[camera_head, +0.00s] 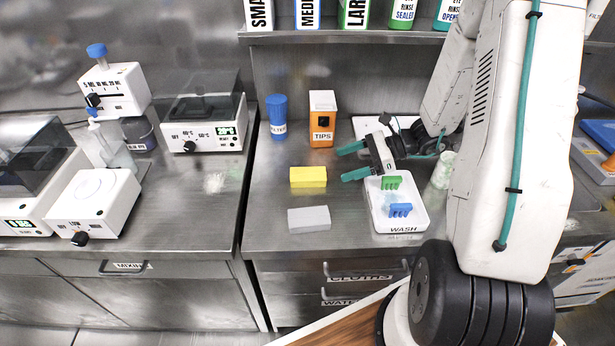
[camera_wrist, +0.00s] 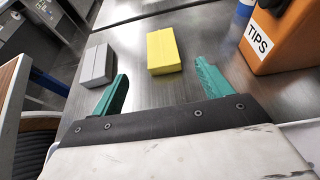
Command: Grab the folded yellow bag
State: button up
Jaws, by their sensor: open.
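The folded yellow bag (camera_head: 308,177) is a flat yellow block lying on the steel counter, left of my gripper. It also shows in the wrist view (camera_wrist: 164,52), ahead of and between the two fingers. My gripper (camera_head: 346,162) is open and empty, its teal fingers pointing left toward the yellow bag with a gap between. In the wrist view the gripper (camera_wrist: 160,85) has its fingers spread wide, and the bag lies beyond the tips, not touched.
A grey block (camera_head: 309,219) lies in front of the yellow bag. An orange TIPS box (camera_head: 322,130) and a blue bottle (camera_head: 277,128) stand behind it. A white WASH tray (camera_head: 412,219) with green and blue pieces sits under my gripper. The counter left of the bag is clear.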

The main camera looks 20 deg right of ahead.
aim_at(311, 173)
jog(key=x, duration=0.6)
jog(key=shift+a+f, duration=0.1)
jog(key=shift+w+x, duration=0.1)
jog(key=shift+x, duration=1.25)
jog(key=shift+w+x, duration=0.15)
jog(key=shift+x, duration=1.25)
jog(key=c, duration=1.1)
